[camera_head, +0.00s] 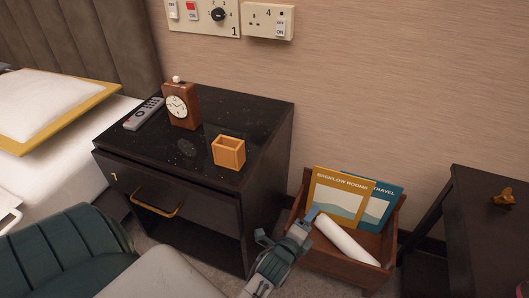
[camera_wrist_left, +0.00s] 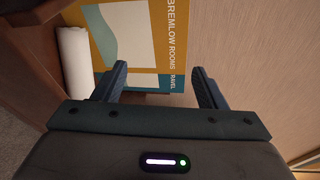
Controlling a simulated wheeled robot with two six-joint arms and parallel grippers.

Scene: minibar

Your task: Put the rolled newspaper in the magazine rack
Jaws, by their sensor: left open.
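The rolled newspaper (camera_head: 345,238), a plain white roll, lies slanted in the wooden magazine rack (camera_head: 340,268), in front of two upright magazines. It also shows at the left edge of the left wrist view (camera_wrist_left: 75,62). The rack stands on the floor right of the nightstand. My left gripper (camera_head: 288,229) is at the rack's left side, near the roll's upper left end. Its fingers are apart with nothing between them; in the left wrist view (camera_wrist_left: 160,75) they face the magazines, with the roll to their left. My right gripper is not in view.
The dark nightstand (camera_head: 266,115) holds a clock (camera_head: 182,105), a remote (camera_head: 144,113) and a small orange box (camera_head: 228,152). A tan magazine (camera_head: 338,195) and a teal one (camera_head: 381,205) stand in the rack. A dark table (camera_head: 485,240) is at right, the bed at left.

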